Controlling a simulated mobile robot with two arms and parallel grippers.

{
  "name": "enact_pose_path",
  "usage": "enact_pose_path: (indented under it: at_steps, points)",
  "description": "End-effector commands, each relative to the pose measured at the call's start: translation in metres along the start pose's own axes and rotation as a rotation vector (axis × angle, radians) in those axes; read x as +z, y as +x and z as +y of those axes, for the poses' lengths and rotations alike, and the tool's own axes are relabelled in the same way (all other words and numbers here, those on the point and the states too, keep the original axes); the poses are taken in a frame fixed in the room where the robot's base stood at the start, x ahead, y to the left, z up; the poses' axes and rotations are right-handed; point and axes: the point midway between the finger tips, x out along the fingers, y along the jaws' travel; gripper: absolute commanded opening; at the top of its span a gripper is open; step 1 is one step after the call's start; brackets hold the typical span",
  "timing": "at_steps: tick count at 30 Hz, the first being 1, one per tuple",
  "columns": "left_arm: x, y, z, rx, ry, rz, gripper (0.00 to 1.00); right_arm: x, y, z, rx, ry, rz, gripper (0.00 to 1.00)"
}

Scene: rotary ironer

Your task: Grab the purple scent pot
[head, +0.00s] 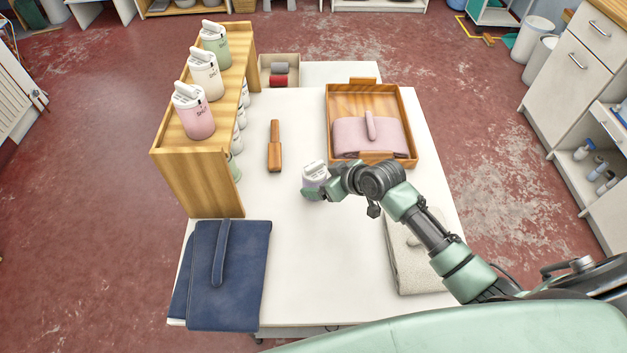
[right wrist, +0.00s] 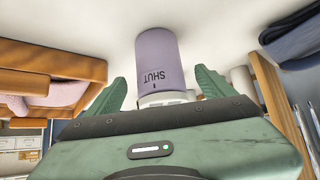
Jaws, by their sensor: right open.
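The purple scent pot (head: 315,173) stands on the white table near its middle, partly hidden by my right gripper in the head view. In the right wrist view the pot (right wrist: 160,60) is pale purple with a white cap and the word "SHUT" on its side. My right gripper (head: 315,192) is at the pot. In the wrist view its two green fingers (right wrist: 160,88) are apart, one on each side of the pot, with a gap on both sides. My left gripper is not in view.
A wooden shelf (head: 172,178) with green, cream and pink pots stands left. A wooden tray (head: 409,125) with pink cloth is at back right. A wooden tool (head: 275,147), navy folded cloth (head: 245,270) and grey cloth (head: 412,268) lie around. The front middle is clear.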

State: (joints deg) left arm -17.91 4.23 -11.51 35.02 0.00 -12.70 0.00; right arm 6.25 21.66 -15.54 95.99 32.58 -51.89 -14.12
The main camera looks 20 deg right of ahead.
Motion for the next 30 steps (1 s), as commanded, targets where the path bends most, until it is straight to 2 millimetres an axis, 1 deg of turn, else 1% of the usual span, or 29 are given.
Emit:
enact_pose_path:
  at_steps: [2, 5, 7, 12, 16, 17, 18, 20, 21, 24, 30]
  points:
    - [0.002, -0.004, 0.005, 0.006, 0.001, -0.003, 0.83, -0.001, 0.011, -0.001, -0.002, 0.003, -0.001, 0.83]
    - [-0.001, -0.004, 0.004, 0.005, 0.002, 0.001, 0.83, 0.000, 0.026, 0.000, -0.001, 0.002, 0.000, 0.83]
    - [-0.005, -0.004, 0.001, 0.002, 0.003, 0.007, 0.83, -0.001, 0.033, 0.001, 0.000, 0.002, 0.001, 0.83]
    - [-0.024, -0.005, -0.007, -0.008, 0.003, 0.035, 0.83, 0.000, 0.038, 0.000, 0.000, 0.000, 0.000, 0.83]
    - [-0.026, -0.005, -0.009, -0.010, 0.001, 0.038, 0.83, 0.001, 0.038, 0.000, 0.000, -0.001, 0.000, 0.83]
    - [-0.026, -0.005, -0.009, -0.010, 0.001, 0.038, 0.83, 0.001, 0.038, 0.000, 0.000, 0.000, 0.000, 0.81]
    - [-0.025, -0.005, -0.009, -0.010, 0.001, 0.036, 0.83, 0.001, 0.038, 0.000, 0.000, 0.000, 0.000, 0.70]
    - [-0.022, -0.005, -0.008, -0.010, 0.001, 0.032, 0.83, 0.001, 0.038, 0.000, 0.000, 0.000, 0.000, 0.53]
    - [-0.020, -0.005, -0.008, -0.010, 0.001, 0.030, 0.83, 0.001, 0.038, 0.000, 0.001, 0.000, 0.000, 0.42]
    - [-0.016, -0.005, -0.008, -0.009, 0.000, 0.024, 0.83, 0.001, 0.038, 0.000, 0.001, 0.000, 0.000, 0.16]
    - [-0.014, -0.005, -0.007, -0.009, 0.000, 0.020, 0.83, 0.000, 0.038, 0.001, 0.001, 0.000, 0.001, 0.16]
